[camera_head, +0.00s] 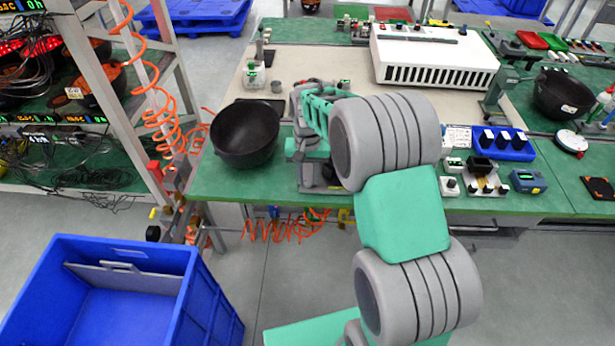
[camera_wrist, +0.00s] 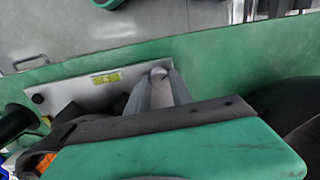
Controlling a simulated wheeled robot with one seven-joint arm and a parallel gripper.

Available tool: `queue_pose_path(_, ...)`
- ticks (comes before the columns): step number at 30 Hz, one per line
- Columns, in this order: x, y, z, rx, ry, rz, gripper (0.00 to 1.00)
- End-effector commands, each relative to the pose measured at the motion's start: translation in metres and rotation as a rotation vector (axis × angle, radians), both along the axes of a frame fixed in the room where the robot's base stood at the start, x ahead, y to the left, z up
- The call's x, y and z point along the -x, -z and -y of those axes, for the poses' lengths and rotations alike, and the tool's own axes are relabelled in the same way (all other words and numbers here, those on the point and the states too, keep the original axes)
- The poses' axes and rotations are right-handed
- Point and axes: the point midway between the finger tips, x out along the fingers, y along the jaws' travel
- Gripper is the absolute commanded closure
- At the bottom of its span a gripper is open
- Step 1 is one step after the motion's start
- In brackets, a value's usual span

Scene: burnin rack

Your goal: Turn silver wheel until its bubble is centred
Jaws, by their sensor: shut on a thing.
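My gripper (camera_wrist: 160,82) shows in the wrist view with its grey fingers closed together beside a metal plate (camera_wrist: 95,85) with a yellow label. They are shut on a small pale grey part between the tips, which I take for the silver wheel; its outline is mostly hidden by the fingers. The bubble cannot be made out in either view. In the head view my arm reaches over the table's front edge, and its wrist and forearm cover most of the grey fixture (camera_head: 318,178) there.
A black bowl (camera_head: 245,135) stands left of my arm on the green table (camera_head: 240,186). A white slotted box (camera_head: 433,58) stands behind. A blue crate (camera_head: 150,258) is on the floor at left, below orange coiled hoses (camera_head: 165,130).

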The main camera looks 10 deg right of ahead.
Motion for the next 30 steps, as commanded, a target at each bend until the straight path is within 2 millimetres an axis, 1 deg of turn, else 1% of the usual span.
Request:
queue_pose_path(4,-0.0005,-0.0002,-0.0002,0.000,-0.067,0.001,1.00)
queue_pose_path(9,-0.0005,-0.0004,-0.0003,0.000,-0.109,0.002,1.00)
queue_pose_path(23,-0.0007,-0.0008,-0.0003,0.000,-0.126,0.002,1.00)
queue_pose_path(24,-0.0007,-0.0008,-0.0003,0.000,-0.126,0.002,0.73)
queue_pose_path(30,-0.0005,-0.0005,-0.0002,0.000,-0.125,0.001,0.56)
